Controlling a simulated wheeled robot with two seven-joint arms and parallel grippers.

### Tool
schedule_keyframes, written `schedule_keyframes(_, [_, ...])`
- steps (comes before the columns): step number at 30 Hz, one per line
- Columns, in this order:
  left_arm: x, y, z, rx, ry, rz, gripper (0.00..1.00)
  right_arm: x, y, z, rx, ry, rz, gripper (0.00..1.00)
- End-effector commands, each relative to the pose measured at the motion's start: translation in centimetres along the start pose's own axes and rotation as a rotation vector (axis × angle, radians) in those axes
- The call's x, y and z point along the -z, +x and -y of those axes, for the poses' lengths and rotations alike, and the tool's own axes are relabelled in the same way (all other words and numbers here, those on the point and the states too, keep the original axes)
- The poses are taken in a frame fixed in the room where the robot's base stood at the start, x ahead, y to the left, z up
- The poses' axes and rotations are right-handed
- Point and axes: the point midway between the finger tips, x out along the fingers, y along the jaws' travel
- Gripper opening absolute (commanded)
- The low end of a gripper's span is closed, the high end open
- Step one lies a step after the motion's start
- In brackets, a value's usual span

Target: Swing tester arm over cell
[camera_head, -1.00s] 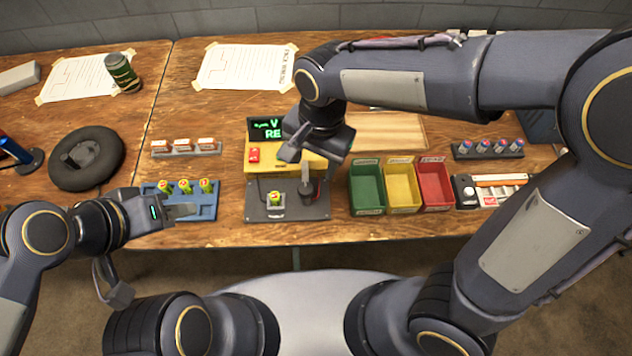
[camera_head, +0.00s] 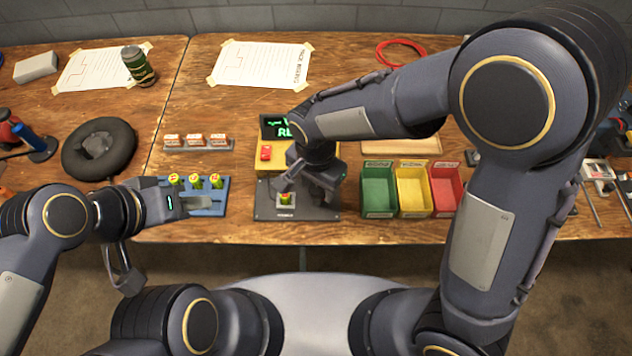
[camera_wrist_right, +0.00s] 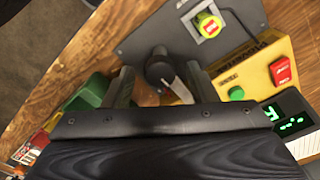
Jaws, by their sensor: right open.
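The tester has a dark base plate (camera_head: 268,212), a yellow housing (camera_head: 268,158) with a red button and a green-lit display (camera_head: 288,128). A green-yellow cell (camera_head: 285,198) stands upright in its holder on the plate; it also shows in the right wrist view (camera_wrist_right: 209,25). The tester arm's dark pivot and pale lever (camera_wrist_right: 160,68) lie between the fingers of my right gripper (camera_wrist_right: 156,88), which is open around them. In the head view my right gripper (camera_head: 305,188) hides the tester arm. My left gripper (camera_head: 198,203) is beside the blue cell rack (camera_head: 214,208); its jaw opening is unclear.
Several cells stand in the blue rack. Green (camera_head: 377,190), yellow (camera_head: 413,191) and red (camera_head: 446,190) bins stand right of the tester. A rack of orange-and-white items (camera_head: 195,142) is behind the blue rack. A black ring cushion (camera_head: 98,148) lies at left.

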Motion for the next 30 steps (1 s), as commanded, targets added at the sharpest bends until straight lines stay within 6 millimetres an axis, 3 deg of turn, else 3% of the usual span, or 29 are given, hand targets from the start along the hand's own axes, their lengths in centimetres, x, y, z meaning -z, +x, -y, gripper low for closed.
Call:
schedule_keyframes(4, [0.01, -0.01, 0.00, 0.000, 0.000, 0.000, 0.36, 0.00, -0.02, 0.00, 0.000, 0.000, 0.000, 0.50])
schedule_keyframes(15, [0.00, 0.00, 0.00, 0.000, 0.000, 0.000, 0.36, -0.01, -0.04, 0.01, 0.000, 0.000, 0.000, 0.01])
schedule_keyframes(30, [-0.03, 0.07, 0.03, 0.000, 0.000, 0.000, 0.36, -0.03, -0.04, 0.01, 0.001, -0.084, 0.001, 0.00])
